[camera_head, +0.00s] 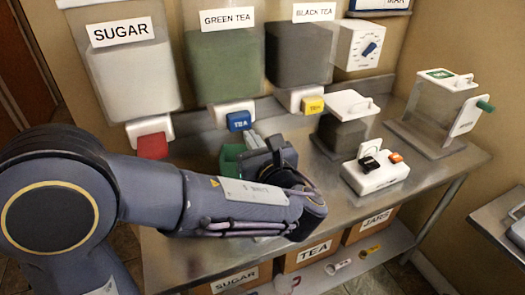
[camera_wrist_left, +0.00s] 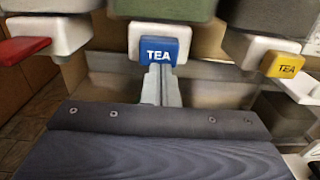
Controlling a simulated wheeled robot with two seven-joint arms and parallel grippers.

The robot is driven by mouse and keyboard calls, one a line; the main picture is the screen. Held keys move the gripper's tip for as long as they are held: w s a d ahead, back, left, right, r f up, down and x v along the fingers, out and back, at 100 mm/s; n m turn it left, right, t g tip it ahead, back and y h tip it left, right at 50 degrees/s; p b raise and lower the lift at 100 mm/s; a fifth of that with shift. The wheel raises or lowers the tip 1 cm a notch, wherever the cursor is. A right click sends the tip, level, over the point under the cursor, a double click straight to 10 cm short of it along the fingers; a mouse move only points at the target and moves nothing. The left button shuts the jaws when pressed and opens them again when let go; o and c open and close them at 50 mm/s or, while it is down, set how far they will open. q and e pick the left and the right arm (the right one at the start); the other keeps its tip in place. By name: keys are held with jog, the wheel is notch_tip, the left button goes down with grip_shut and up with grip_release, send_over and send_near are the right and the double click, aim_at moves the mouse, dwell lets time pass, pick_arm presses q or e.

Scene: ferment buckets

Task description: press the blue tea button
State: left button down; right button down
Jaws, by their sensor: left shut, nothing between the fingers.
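The blue tea button (camera_head: 239,121) is on the front of the white dispenser base under the green tea bin (camera_head: 226,62). In the left wrist view the blue button (camera_wrist_left: 165,50) is centred, with white TEA lettering. My left gripper (camera_head: 254,140) is shut and empty, just below the button in the head view. In the left wrist view its closed fingertips (camera_wrist_left: 160,72) reach the button's lower edge; I cannot tell whether they touch it. My right gripper is not in view.
A red button (camera_head: 152,146) under the sugar bin and a yellow TEA button (camera_head: 312,105) under the black tea bin flank the blue one. A green container (camera_head: 231,158) stands beside my gripper. A white device (camera_head: 375,174) sits on the steel table to the right.

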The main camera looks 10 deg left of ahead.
aim_at(241, 123)
pick_arm(q)
jog(key=shift+p+x, duration=0.3)
jog(key=shift+x, duration=1.7)
jog(key=shift+x, duration=1)
jog(key=shift+r, duration=0.1)
